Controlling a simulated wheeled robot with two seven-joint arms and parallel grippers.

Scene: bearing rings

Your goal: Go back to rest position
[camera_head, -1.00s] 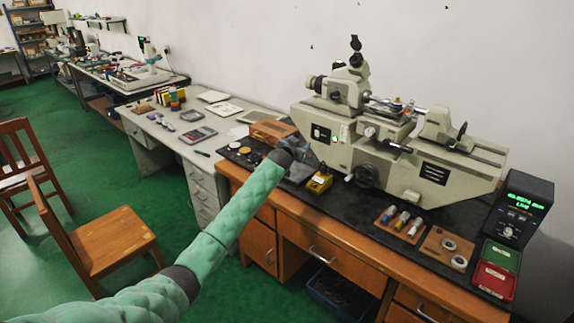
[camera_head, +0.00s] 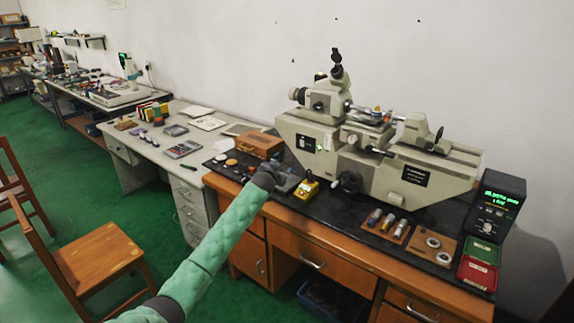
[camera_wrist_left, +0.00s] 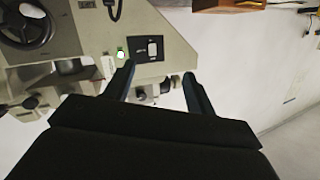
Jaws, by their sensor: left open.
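My left arm in its green padded sleeve reaches in from the bottom left of the head view. My left gripper (camera_head: 283,182) is at its end, over the left part of the dark bench top, left of the yellow box. In the left wrist view my left gripper (camera_wrist_left: 158,85) shows two dark fingers spread apart with nothing between them. Behind the fingers is the side of the grey measuring machine (camera_wrist_left: 165,20). My right gripper is not in view.
The large grey measuring machine (camera_head: 320,145) stands on the bench. A yellow box (camera_head: 306,190), wooden box (camera_head: 259,144), rings on a wooden board (camera_head: 432,246), green tray (camera_head: 482,251) and red tray (camera_head: 477,273) lie around it. A wooden chair (camera_head: 100,258) stands at left.

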